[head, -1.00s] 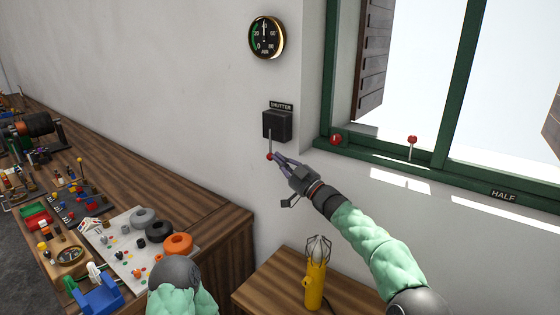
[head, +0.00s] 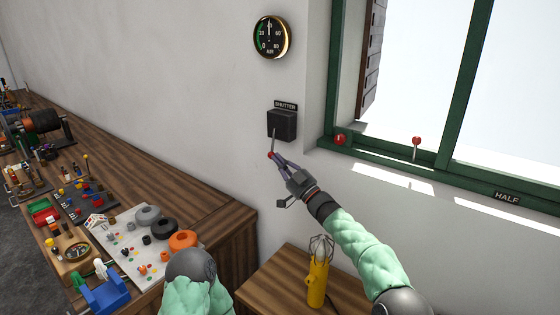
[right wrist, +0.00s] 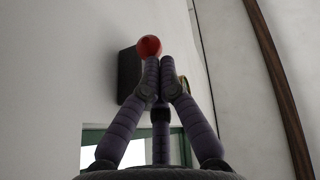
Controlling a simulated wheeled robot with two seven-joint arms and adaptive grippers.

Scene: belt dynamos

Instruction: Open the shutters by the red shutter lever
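The red shutter lever hangs down from a black box (head: 282,124) under the SHUTTER label, its red knob (head: 270,155) at the lower end. My right gripper (head: 275,158) has its fingers drawn together, with the tips at the knob. In the right wrist view the red knob (right wrist: 149,46) shows just beyond the fingertips (right wrist: 162,64), apparently touching and not enclosed. One brown slatted shutter (head: 372,60) stands swung outward at the window's left side, seen nearly edge-on. The other shutter is out of view. My left gripper is out of view.
A second red-knobbed lever (head: 417,141) and a red ball (head: 340,139) are at the green window sill, near a HALF label (head: 507,198). A round gauge (head: 272,37) hangs above. A yellow lamp-like object (head: 317,280) stands below my right arm. A cluttered workbench (head: 230,225) runs along the left.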

